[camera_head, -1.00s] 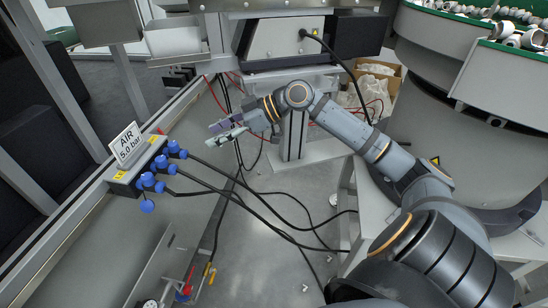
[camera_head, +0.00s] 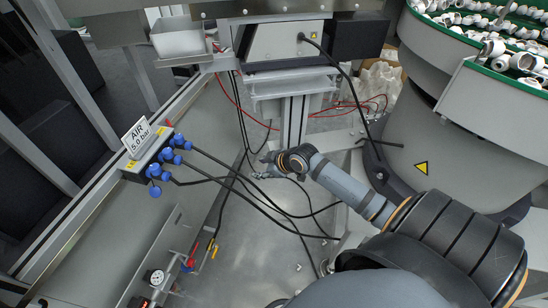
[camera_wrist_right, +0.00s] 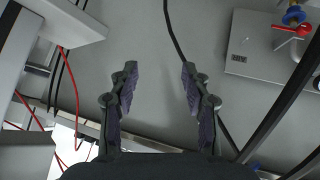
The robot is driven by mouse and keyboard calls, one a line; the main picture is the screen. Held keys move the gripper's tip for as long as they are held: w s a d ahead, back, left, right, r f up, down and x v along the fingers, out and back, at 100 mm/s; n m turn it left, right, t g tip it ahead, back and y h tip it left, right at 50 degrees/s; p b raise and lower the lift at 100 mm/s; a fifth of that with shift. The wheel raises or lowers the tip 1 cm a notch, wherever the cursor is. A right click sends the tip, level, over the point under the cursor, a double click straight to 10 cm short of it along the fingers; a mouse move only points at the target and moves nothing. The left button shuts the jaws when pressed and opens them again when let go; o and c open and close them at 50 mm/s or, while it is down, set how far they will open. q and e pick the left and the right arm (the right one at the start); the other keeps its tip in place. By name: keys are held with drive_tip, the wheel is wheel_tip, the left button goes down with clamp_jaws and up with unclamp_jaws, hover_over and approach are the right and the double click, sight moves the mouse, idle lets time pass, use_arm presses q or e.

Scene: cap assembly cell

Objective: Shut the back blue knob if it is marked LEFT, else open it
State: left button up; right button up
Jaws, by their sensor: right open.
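The back blue knob (camera_head: 180,141) is at the block's far end. Small yellow labels sit on the block; their lettering is too small to read. My right gripper (camera_head: 259,170) is well to the right of the knobs, apart from them, over the black hoses. In the wrist view its two fingers (camera_wrist_right: 160,82) are spread with nothing between them. My left gripper is not in view.
Black hoses (camera_head: 235,178) run from the block towards the right. A pressure gauge (camera_head: 156,277) and a red-handled valve (camera_head: 187,264) are at the lower left. A bowl feeder (camera_head: 440,110) with white caps stands at right. A grey post (camera_head: 293,122) stands behind my gripper.

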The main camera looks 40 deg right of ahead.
drive_tip(key=shift+s+d+f+h+p, duration=0.25)
drive_tip(key=shift+s+d+f+h, duration=0.2)
drive_tip(key=shift+s+f, duration=0.2)
drive_tip(key=shift+s+d+f+h+p, duration=0.25)
drive_tip(key=shift+s+d+f+h, duration=0.1)
drive_tip(key=shift+s+d+f, duration=0.2)
